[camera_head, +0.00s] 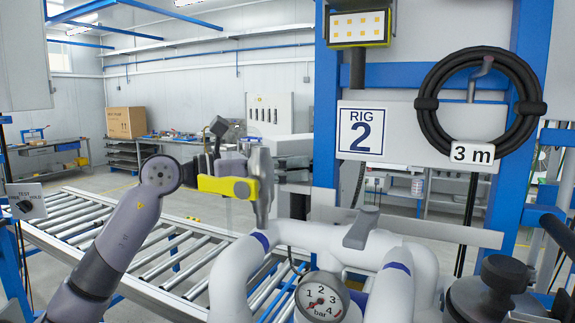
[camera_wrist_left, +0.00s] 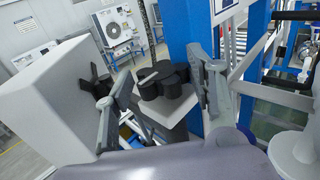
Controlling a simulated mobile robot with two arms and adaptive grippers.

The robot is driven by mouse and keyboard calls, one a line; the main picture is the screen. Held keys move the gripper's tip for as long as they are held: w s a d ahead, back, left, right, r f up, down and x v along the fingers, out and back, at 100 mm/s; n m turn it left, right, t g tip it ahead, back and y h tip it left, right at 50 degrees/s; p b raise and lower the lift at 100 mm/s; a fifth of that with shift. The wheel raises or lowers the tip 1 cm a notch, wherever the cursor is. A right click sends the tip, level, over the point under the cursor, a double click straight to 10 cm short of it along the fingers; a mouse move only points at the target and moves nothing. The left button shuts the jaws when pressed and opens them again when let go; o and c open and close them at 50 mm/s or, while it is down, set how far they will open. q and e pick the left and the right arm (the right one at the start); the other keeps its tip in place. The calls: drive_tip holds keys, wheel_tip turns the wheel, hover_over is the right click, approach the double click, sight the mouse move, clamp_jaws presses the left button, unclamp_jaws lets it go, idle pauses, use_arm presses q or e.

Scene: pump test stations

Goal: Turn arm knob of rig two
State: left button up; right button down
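In the left wrist view a black lobed knob (camera_wrist_left: 165,84) with a pale bar mark on top sits on a light plate (camera_wrist_left: 183,122). My left gripper (camera_wrist_left: 160,66) is open, with one finger to either side of this knob. I cannot tell whether either finger touches it. In the head view my left gripper (camera_head: 262,190) is left of the rig two sign (camera_head: 360,131), above the white pipes. The lobed knob is not clearly visible there, apparently hidden by the gripper. My right gripper is not in view.
White pipes with blue bands (camera_head: 395,280) and a bar gauge (camera_head: 322,299) stand close below the gripper. A blue frame post (camera_head: 325,100) rises just right. A roller conveyor (camera_head: 160,255) runs behind. A TEST/HOLD switch (camera_head: 27,206) is at far left. A coiled black hose (camera_head: 428,100) hangs right.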

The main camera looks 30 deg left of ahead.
use_arm(q)
drive_tip(key=c, duration=0.7)
drive_tip(key=shift+o, duration=0.2)
